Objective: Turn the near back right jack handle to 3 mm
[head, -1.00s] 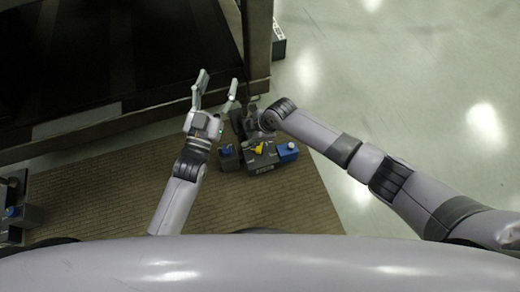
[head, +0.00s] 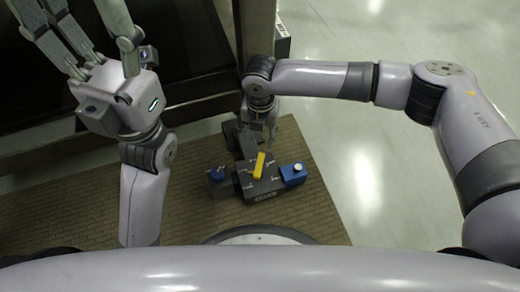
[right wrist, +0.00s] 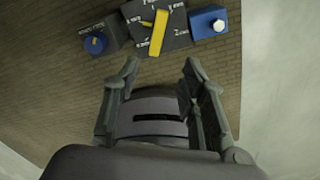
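The jack box (head: 262,187) is dark, with white marks around a yellow handle (head: 259,165). The handle points up and slightly right in the head view. In the right wrist view the box (right wrist: 178,38) and handle (right wrist: 159,33) show at the top, with the handle nearly upright; the labels are too small to read. My right gripper (right wrist: 160,66) is open and empty, its fingertips below the handle in that view and apart from it. My left gripper (head: 75,25) is open and empty, upper left, away from the box.
A dark block with a blue knob (head: 217,175) is left of the box; a blue block with a white button (head: 293,174) is right. They stand on a brown mat (head: 90,205). A dark frame with a post (head: 256,28) rises behind. Pale floor lies right.

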